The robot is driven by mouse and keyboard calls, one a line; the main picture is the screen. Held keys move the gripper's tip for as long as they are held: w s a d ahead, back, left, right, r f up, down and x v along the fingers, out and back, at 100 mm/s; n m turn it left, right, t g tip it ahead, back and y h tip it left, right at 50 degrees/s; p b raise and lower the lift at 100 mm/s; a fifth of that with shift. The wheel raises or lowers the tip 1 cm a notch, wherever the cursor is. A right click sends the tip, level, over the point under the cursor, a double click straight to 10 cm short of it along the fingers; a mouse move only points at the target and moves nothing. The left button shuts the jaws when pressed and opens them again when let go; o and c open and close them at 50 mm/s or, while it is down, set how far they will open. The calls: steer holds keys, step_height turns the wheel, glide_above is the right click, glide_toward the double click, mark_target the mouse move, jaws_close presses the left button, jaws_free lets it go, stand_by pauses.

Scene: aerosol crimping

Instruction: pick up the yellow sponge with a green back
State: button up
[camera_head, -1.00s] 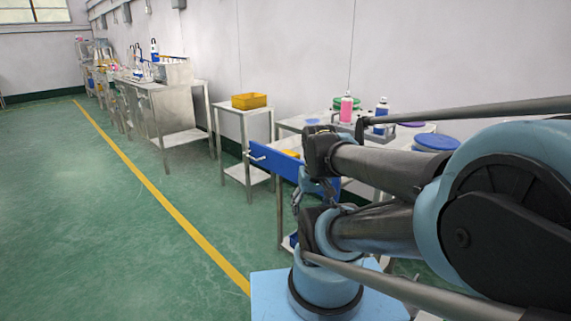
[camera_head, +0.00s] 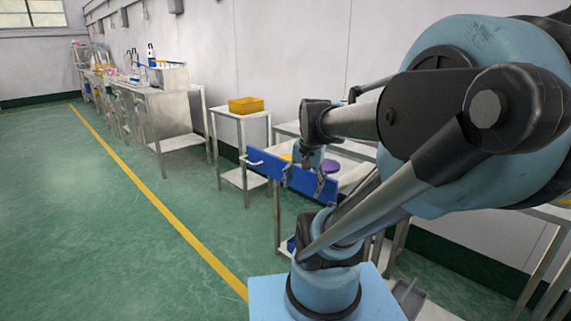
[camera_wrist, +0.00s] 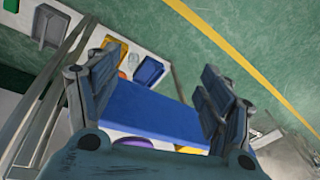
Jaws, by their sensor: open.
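I cannot make out for certain a yellow sponge with a green back. A small yellow-orange thing (camera_head: 286,157) shows just behind the blue panel in the head view, mostly hidden. A yellow edge (camera_wrist: 190,150) shows past the panel in the wrist view; no green back is visible on it. My gripper (camera_head: 306,180) is open, its fingers in front of the blue panel (camera_head: 262,168). In the wrist view my gripper (camera_wrist: 158,78) has its two fingers wide apart, with the blue panel (camera_wrist: 150,110) showing between them.
The blue panel has a white handle (camera_head: 254,162). A purple lid (camera_head: 331,166) lies behind it. A yellow bin (camera_head: 246,105) stands on a small side table. In the wrist view, a blue bin (camera_wrist: 150,70) and an orange thing (camera_wrist: 115,48) sit beyond. The left floor is clear.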

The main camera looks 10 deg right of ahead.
steer(key=w+r+m, duration=0.2)
steer(key=w+m, duration=0.1)
steer(key=w, duration=0.2)
steer(key=w+r+m, duration=0.3)
steer(key=w+m, duration=0.1)
steer(key=w+d+r+m+y, duration=0.1)
steer(key=w+r+m, duration=0.1)
steer(key=w, duration=0.3)
steer(key=shift+w+r+m+t, duration=0.2)
steer(key=shift+w+m+t, duration=0.15)
steer(key=shift+m, duration=0.45)
steer(key=w+d+r+m+y, duration=0.1)
steer(key=w+d+m, duration=0.1)
steer(key=w+m, duration=0.5)
steer(key=w+d+r+m, duration=0.2)
steer(key=w+m, duration=0.2)
steer(key=w, duration=0.5)
glide_above(286, 158)
steer(key=d, duration=0.1)
steer(key=shift+m+t, duration=0.35)
steer(key=shift+m, duration=0.05)
steer(key=f, duration=1.1)
steer(key=shift+s+d, duration=0.2)
steer(key=shift+s, duration=0.1)
steer(key=shift+s+d+x, duration=0.1)
steer(key=shift+s+x, duration=0.1)
steer(key=shift+x, duration=0.85)
steer(key=shift+s+d+x, duration=0.1)
steer(key=shift+s+x, duration=0.1)
steer(key=shift+x, duration=1.7)
